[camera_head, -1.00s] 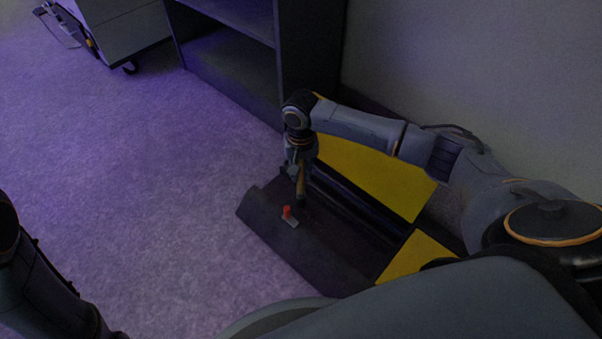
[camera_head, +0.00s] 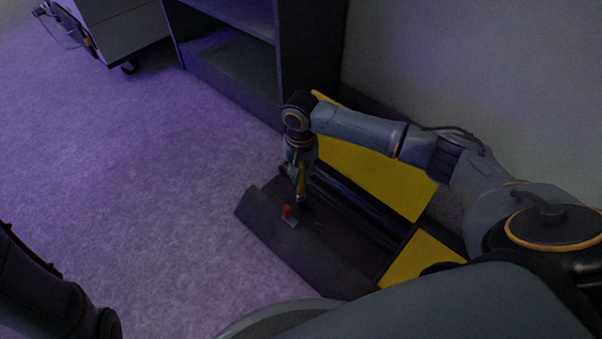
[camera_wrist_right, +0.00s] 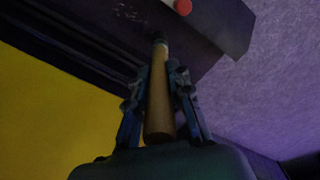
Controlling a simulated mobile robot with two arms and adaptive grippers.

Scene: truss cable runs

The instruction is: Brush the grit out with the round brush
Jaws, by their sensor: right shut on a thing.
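My right gripper (camera_head: 299,176) is shut on the wooden handle of the round brush (camera_wrist_right: 159,95). The handle (camera_head: 300,188) points down, with a pale ferrule at its far end; the bristles are dark and hard to make out. The brush is over a black cable ramp (camera_head: 318,252), whose yellow lid (camera_head: 375,178) stands open behind a dark channel (camera_head: 352,212). Faint pale specks (camera_wrist_right: 128,12), perhaps grit, show on the black surface in the right wrist view. Only part of my left arm shows at lower left; its gripper is out of view.
A small piece with a red knob (camera_head: 286,211) sits on the ramp beside the brush; the knob also shows in the wrist view (camera_wrist_right: 183,6). A second yellow lid (camera_head: 420,258) is nearer me. A dark shelf (camera_head: 235,65) and wall stand behind. Carpet (camera_head: 130,170) at left is clear.

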